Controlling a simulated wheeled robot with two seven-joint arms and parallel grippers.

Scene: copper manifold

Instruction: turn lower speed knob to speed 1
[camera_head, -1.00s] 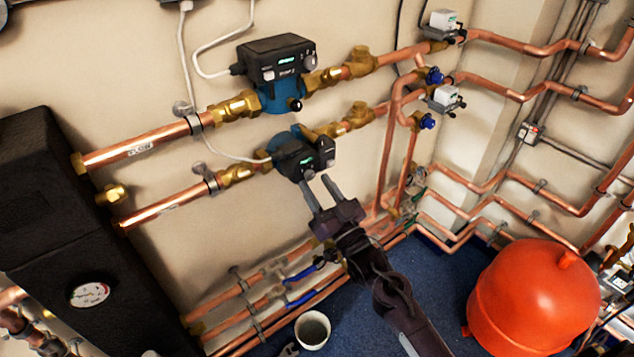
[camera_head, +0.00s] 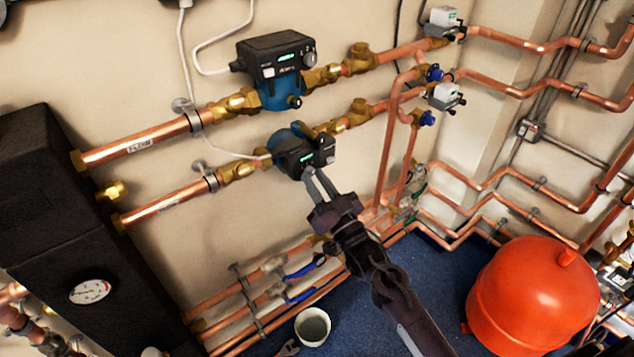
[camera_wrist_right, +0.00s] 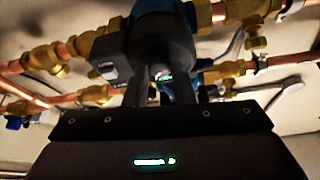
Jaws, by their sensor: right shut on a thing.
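The lower pump (camera_head: 285,142) has a blue body and a black control box with a small lit green display. It sits on the lower copper pipe, left of centre in the head view. My right gripper (camera_head: 314,178) reaches up from below to the front lower edge of that box. Its fingers are close together and shut on the lower speed knob, which they mostly hide in the head view. In the wrist view the round knob (camera_wrist_right: 160,72) shows dimly between the two fingers. The knob's setting cannot be read. My left gripper is not in view.
An upper pump (camera_head: 277,72) with a similar black box sits just above. Copper pipes run along the wall. A black cabinet (camera_head: 60,210) stands at left, a red tank (camera_head: 535,295) at lower right and a white bucket (camera_head: 313,327) on the blue floor.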

